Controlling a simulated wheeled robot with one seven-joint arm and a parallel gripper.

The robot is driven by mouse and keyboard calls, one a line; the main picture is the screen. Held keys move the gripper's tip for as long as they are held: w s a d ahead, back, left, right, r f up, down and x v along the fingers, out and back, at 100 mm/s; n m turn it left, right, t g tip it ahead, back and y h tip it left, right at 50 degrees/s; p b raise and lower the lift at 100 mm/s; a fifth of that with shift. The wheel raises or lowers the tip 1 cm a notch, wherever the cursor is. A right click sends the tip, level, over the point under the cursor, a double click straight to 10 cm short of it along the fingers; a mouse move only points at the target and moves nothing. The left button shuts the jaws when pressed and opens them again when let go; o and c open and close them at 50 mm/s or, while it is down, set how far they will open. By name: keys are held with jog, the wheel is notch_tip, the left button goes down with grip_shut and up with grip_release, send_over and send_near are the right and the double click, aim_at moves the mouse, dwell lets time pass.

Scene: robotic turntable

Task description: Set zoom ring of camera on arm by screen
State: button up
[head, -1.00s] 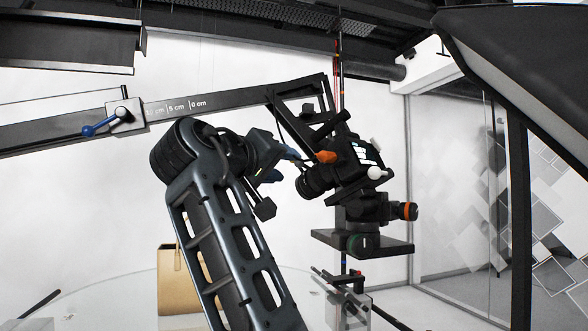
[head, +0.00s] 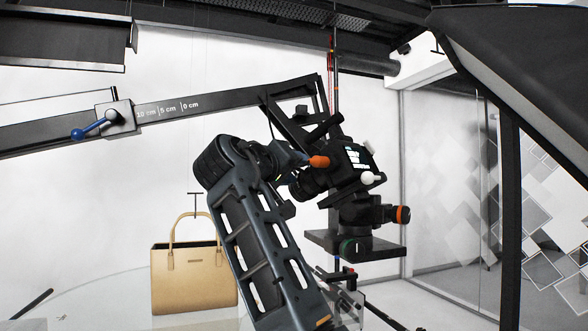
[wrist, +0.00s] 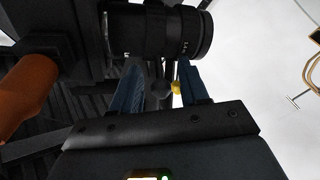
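The black camera (head: 342,162) with a lit screen (head: 356,158) on its back sits on the mount at the end of the long arm (head: 230,100). Its lens (wrist: 155,32) with ribbed rings spans the top of the wrist view, the front end to the right. My gripper (wrist: 160,75) is open, its two blue fingers apart, with the tips at the lens's lower edge. I cannot tell whether they touch it. A small yellow part (wrist: 177,87) shows between the fingers. In the head view my arm hides part of the lens.
An orange knob (head: 319,162) sticks out beside the camera, close to my gripper. A platform (head: 385,248) lies below the camera. A tan handbag (head: 190,280) stands on the glass turntable at lower left. A dark panel (head: 520,60) hangs at upper right.

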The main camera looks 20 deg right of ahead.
grip_shut()
dwell(0.4)
jog(key=f+t+b, duration=0.1)
jog(key=n+b, duration=0.1)
jog(key=b, duration=0.1)
jog(key=shift+s+f+t, duration=0.3)
jog(key=shift+f+t, duration=0.05)
jog(key=shift+t, duration=0.05)
jog(key=shift+s+d+f+n+t+b, duration=0.15)
jog(key=shift+f+n+t+b, duration=0.15)
jog(key=shift+n+t+b, duration=0.5)
jog(key=shift+s+t+b, duration=0.15)
jog(key=shift+t+b, duration=0.55)
jog(key=shift+b, duration=0.05)
jog(key=shift+r, duration=0.1)
jog(key=shift+o, duration=0.4)
grip_release()
